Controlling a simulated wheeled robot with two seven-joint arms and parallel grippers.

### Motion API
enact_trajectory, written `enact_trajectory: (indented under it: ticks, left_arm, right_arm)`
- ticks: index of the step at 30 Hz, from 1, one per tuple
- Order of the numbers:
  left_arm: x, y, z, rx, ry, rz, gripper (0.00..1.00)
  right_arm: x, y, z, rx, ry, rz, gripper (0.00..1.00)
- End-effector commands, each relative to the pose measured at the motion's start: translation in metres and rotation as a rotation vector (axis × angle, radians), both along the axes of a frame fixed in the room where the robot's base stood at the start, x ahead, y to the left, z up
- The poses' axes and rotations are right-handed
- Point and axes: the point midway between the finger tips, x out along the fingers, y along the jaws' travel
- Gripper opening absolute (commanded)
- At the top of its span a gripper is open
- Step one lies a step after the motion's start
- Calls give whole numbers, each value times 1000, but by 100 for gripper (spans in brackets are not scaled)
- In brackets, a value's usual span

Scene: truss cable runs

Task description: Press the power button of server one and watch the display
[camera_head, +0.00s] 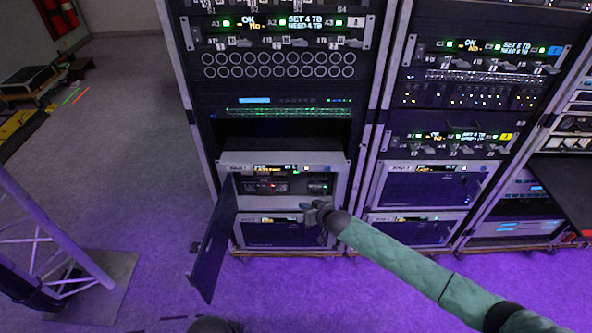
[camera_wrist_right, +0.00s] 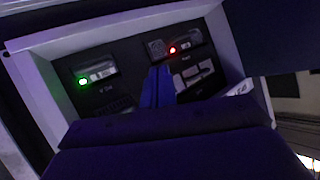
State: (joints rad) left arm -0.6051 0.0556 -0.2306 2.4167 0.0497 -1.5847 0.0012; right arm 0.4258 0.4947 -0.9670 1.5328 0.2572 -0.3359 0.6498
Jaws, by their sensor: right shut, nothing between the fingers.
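Server one (camera_head: 338,170) is the upper unit low in the left rack, with a lit display strip (camera_head: 275,168) along its top edge; the text is too small to read surely. Its dark front door (camera_head: 214,240) hangs open to the left. Inside the recess a red light (camera_head: 273,185) and a green light show; in the right wrist view the red light (camera_wrist_right: 172,50) is right and the green light (camera_wrist_right: 83,82) left. I cannot tell which part is the power button. My right gripper (camera_head: 318,209) is shut and empty, just in front of the recess's lower right. My left gripper is out of view.
A second server (camera_head: 285,235) sits below, its door closed. Another rack (camera_head: 425,185) with closed units stands to the right. A metal truss (camera_head: 55,235) on a base plate stands at lower left. The floor between is open.

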Motion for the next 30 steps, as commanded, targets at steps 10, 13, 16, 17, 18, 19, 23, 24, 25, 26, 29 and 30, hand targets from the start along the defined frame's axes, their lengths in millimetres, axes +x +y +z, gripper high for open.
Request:
enact_trajectory:
  ticks: [10, 13, 16, 17, 18, 19, 23, 24, 25, 26, 29, 30]
  left_arm:
    - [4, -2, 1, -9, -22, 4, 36]
    - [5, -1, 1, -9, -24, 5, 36]
    - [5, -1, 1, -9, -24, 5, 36]
    - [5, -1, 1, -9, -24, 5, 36]
    - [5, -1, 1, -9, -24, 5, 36]
    - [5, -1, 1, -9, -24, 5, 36]
    - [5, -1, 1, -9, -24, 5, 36]
    - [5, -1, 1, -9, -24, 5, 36]
    - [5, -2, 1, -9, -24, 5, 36]
    - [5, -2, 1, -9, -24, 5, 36]
    - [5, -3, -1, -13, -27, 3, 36]
    - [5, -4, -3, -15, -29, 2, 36]
  right_arm:
    - [2, 21, 45, 428, -12, 17, 0]
    - [2, 23, 50, 485, 6, 14, 0]
    - [2, 23, 50, 502, 23, 6, 0]
    - [2, 23, 50, 504, 25, 4, 0]
    - [2, 23, 50, 506, 28, 3, 0]
    - [2, 23, 50, 506, 28, 3, 0]
    - [2, 23, 50, 506, 28, 3, 0]
    - [2, 23, 50, 505, 27, 4, 0]
    - [2, 23, 50, 505, 27, 4, 0]
    - [2, 23, 49, 504, 28, 3, 0]
    - [4, 23, 49, 504, 26, 3, 0]
    - [6, 23, 49, 504, 26, 3, 0]
